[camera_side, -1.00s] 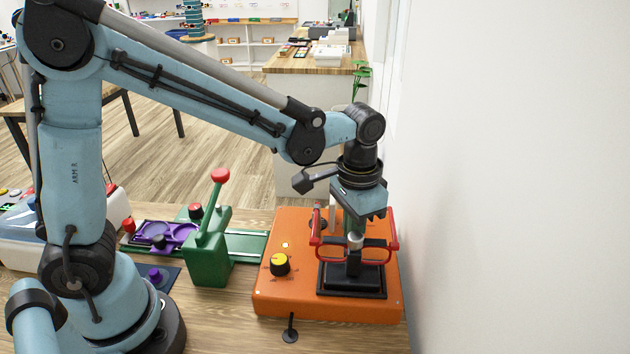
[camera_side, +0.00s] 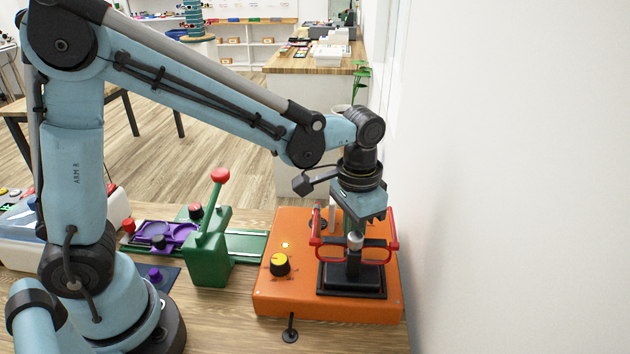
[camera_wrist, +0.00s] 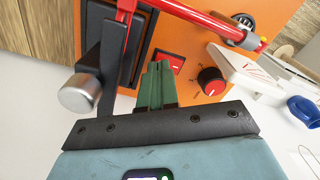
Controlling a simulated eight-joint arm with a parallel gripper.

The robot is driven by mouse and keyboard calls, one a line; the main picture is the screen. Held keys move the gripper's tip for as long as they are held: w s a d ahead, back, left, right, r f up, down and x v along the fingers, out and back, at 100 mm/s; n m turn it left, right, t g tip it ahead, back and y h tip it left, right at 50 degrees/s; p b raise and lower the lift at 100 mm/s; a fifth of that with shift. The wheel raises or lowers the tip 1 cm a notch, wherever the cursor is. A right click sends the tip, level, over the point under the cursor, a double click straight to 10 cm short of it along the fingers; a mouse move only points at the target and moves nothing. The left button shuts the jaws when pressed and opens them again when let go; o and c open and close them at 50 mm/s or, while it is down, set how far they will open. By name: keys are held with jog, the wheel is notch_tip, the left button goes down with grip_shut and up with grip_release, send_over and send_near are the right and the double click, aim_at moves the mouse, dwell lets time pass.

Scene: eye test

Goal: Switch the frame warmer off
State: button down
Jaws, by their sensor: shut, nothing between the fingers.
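The frame warmer is an orange box (camera_side: 270,296) with a black plate (camera_side: 350,282) on top. A small yellow-white lamp (camera_side: 285,245) glows on it, above a yellow-capped dial (camera_side: 280,264). In the wrist view, a red switch (camera_wrist: 174,62) with a white mark sits in the orange panel near a red dial (camera_wrist: 211,80). My gripper (camera_wrist: 157,72) is shut and empty, its green fingertips right beside the red switch; I cannot tell whether they touch it. In the side view my gripper (camera_side: 350,222) is low over the box, its tips partly hidden.
A red bar frame (camera_side: 392,243) and a silver-topped black post (camera_side: 355,240) stand close to my gripper. The silver knob (camera_wrist: 80,94) is left of my fingers in the wrist view. A green lever press (camera_side: 208,255) stands left of the box; a white wall (camera_side: 520,180) is close right.

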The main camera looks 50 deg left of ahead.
jog(key=shift+f, duration=0.45)
jog(key=shift+r, duration=0.1)
notch_tip(320, 180, up, 7)
dwell(1.0)
jog(key=s+a+n+t, duration=0.3)
jog(key=s+a+t, duration=0.4)
jog(key=a, duration=0.3)
jog(key=shift+s+a, duration=0.2)
jog(key=shift+s, duration=0.2)
jog(key=shift+r, duration=0.1)
